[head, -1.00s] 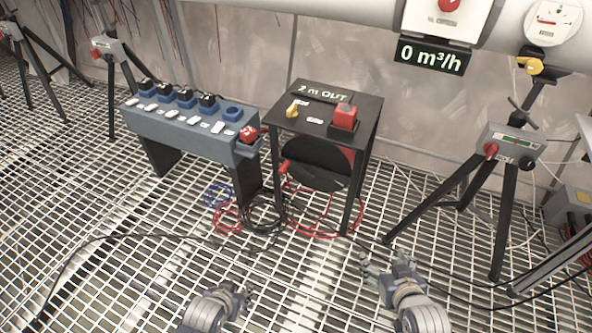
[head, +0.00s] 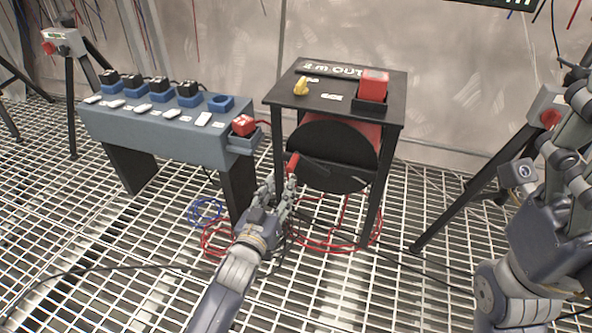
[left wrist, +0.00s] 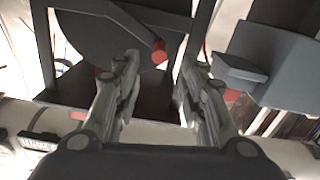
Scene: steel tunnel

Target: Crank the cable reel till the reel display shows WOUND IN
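The cable reel (head: 335,152) is a black drum in a black stand (head: 335,114). Its display (head: 331,67) on top reads "2 m OUT". A red crank handle (head: 292,162) sticks out from the left side of the drum face. My left gripper (head: 281,189) is open just below the handle. In the left wrist view the red handle (left wrist: 159,51) shows between and beyond the two open fingertips (left wrist: 159,66), with nothing held. My right gripper (head: 545,163) is raised at the right edge, apparently open and empty, away from the reel.
A yellow knob (head: 301,87) and a red block (head: 374,84) sit on the stand's top. A blue-grey socket bench (head: 165,133) with a red plug (head: 244,125) stands close on the left. Red cables (head: 325,241) lie on the grating. A tripod device (head: 546,106) stands at right.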

